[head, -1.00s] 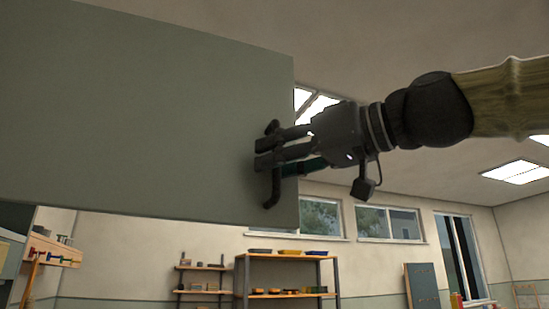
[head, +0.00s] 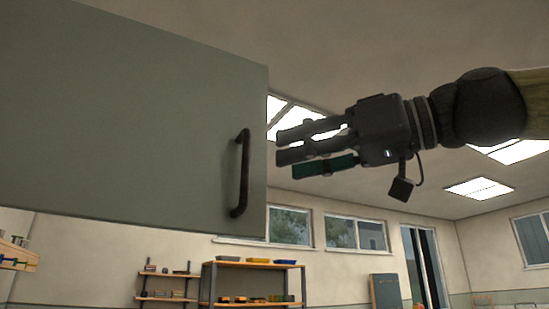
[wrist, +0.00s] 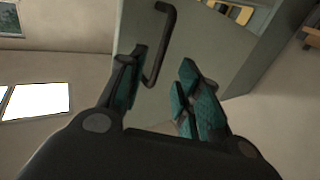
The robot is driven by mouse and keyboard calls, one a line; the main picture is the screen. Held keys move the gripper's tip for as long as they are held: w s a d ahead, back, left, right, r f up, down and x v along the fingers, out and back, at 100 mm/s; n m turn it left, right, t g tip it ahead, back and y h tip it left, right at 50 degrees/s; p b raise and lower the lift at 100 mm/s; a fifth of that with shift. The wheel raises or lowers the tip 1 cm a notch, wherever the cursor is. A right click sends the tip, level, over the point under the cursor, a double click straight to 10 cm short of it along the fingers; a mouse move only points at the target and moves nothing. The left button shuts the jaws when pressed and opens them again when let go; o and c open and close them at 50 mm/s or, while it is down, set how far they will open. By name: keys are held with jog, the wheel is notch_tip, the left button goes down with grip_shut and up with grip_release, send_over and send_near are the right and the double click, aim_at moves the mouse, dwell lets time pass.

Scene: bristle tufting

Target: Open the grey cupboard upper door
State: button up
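The grey cupboard upper door (head: 130,120) fills the left of the head view, its free edge toward the middle. Its dark bar handle (head: 240,172) stands near that edge and is fully visible. My gripper (head: 295,150) is to the right of the handle, apart from it, with its fingers pointing at the door. In the wrist view the fingers (wrist: 160,95) are spread with nothing between them. The handle also shows there, beyond the left finger (wrist: 160,45). Whether the door is ajar shows in the wrist view, where its edge stands out from other surfaces.
A shelf unit (head: 258,266) with trays stands by the far wall, and a smaller wall shelf (head: 167,272) is left of it. Windows (head: 290,227) line that wall. The space right of the door edge around my gripper is free.

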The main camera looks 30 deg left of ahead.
jog(key=shift+w+d, duration=0.15)
jog(key=shift+d, duration=1.3)
